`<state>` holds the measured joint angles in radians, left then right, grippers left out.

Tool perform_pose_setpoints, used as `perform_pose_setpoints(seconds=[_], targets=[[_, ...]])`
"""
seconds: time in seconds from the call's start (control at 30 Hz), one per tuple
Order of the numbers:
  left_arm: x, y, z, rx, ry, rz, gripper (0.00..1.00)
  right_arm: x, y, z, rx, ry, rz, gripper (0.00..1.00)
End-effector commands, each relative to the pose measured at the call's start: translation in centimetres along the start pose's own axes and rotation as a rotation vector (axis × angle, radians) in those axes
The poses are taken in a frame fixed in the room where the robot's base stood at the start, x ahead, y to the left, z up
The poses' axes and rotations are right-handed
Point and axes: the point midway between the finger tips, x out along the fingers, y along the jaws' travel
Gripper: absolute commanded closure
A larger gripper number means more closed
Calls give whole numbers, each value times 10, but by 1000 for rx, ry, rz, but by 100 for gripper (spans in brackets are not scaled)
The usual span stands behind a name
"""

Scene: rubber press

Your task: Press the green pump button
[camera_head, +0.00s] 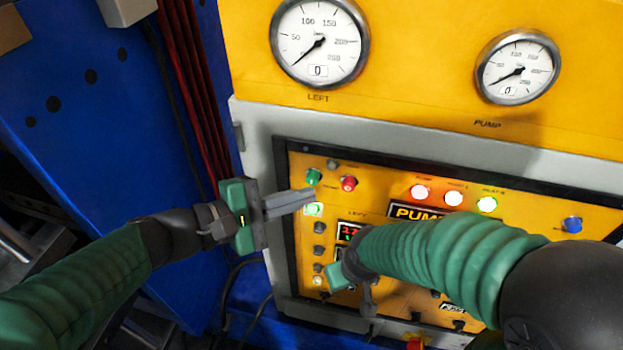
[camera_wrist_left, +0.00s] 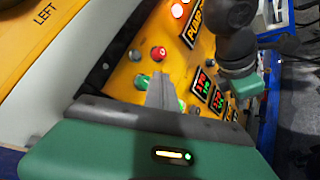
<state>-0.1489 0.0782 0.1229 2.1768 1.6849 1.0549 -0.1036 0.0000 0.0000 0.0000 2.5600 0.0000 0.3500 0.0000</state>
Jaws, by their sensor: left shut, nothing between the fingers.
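The yellow control panel (camera_head: 385,185) has a green button (camera_head: 313,177) at its upper left, beside a red button (camera_head: 349,183). A lit green button (camera_head: 313,209) sits just below. The small labels are too blurred to tell which green button is the pump's. My left gripper (camera_head: 308,195) is shut and empty, its fingertips in front of the panel between the two green buttons. In the left wrist view the fingers (camera_wrist_left: 160,80) overlap the upper green button (camera_wrist_left: 141,82); contact cannot be told. My right gripper (camera_head: 367,297) is low before the panel, its fingers partly hidden.
Two gauges, the left gauge (camera_head: 319,42) and the pump gauge (camera_head: 517,67), sit above the panel. Lit lamps (camera_head: 453,198) and a blue button (camera_head: 572,224) are further right. A grey frame (camera_head: 262,150) borders the panel. Red cables (camera_head: 190,80) run down the blue structure (camera_head: 110,120).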

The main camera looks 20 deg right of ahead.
Motion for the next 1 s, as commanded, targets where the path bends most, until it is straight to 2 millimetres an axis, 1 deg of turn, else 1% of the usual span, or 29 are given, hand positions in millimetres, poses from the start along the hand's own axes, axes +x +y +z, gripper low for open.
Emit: perform_pose_setpoints(seconds=[0.37,1.0], targets=[[5,3,-3,1,0,0,100,6,0,1,0,0,0,100],[7,6,-5,0,0,-1,100,6,0,1,0,0,0,100]])
